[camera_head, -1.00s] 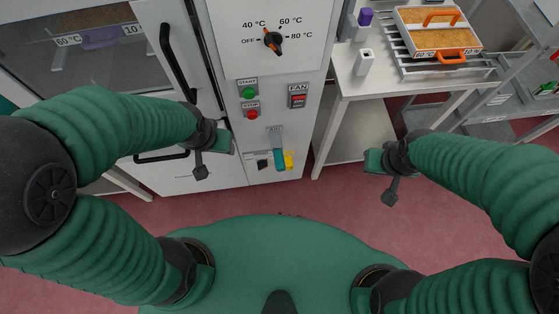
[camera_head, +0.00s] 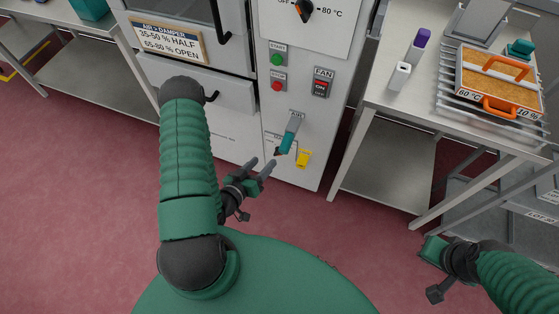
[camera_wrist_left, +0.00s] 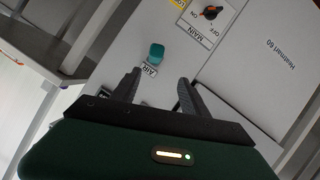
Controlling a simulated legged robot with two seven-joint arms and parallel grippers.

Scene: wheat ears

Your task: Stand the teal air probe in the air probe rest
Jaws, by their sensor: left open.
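The teal air probe (camera_head: 289,136) is a small teal piece, tilted, low on the front of the white machine, by the AIR label. A grey piece at the AIR label (camera_head: 296,121) sits at its upper end; I cannot tell whether this is the air probe rest. In the left wrist view the probe (camera_wrist_left: 156,53) shows just beyond my fingertips, near the AIR label. My left gripper (camera_head: 263,166) is open and empty, below and left of the probe, its two fingers (camera_wrist_left: 160,76) apart and pointing toward it. My right gripper (camera_head: 434,252) is away at lower right; its fingers are unclear.
A yellow piece (camera_head: 303,158) is right beside the probe. The FAN switch (camera_head: 322,82) and green and red buttons (camera_head: 277,72) are above. A metal table (camera_head: 400,120) stands right, with an orange-handled tray (camera_head: 500,75). Red floor is free at left.

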